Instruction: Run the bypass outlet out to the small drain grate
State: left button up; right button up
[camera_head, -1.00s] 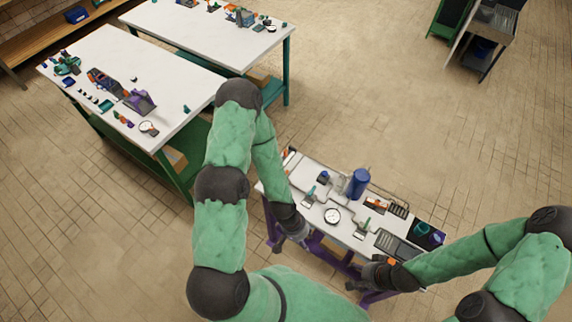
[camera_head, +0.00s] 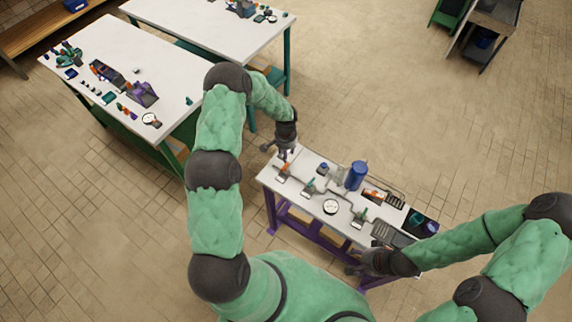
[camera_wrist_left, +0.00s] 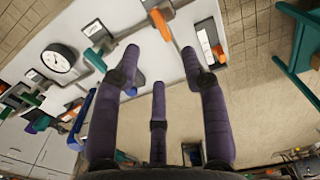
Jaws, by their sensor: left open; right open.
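The pump bench (camera_head: 264,178) with purple legs stands before me, with grey pipework on its white top. Near its left end is an orange valve handle (camera_head: 282,174), also in the left wrist view (camera_wrist_left: 162,24). I cannot tell which pipe end is the bypass outlet. A small grate (camera_head: 396,201) lies at the right of the top, behind a larger grate (camera_head: 386,233). My left gripper (camera_head: 286,155) is open and empty over the bench's left end; its spread fingers (camera_wrist_left: 160,60) point toward the orange handle. My right gripper (camera_head: 358,262) is open at the front right edge.
A round gauge (camera_head: 331,206), a green-handled valve (camera_head: 360,214) and a tall blue cylinder (camera_head: 356,175) stand on the bench. Dark bins (camera_head: 421,223) sit at its right end. Two white tables (camera_head: 175,70) with parts stand at back left.

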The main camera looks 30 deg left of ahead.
aim_at(286, 166)
pick_arm(q)
notch_tip(286, 166, down, 10)
jog(key=shift+r+p, duration=0.1)
jog(key=shift+p, duration=0.6)
grip_shut()
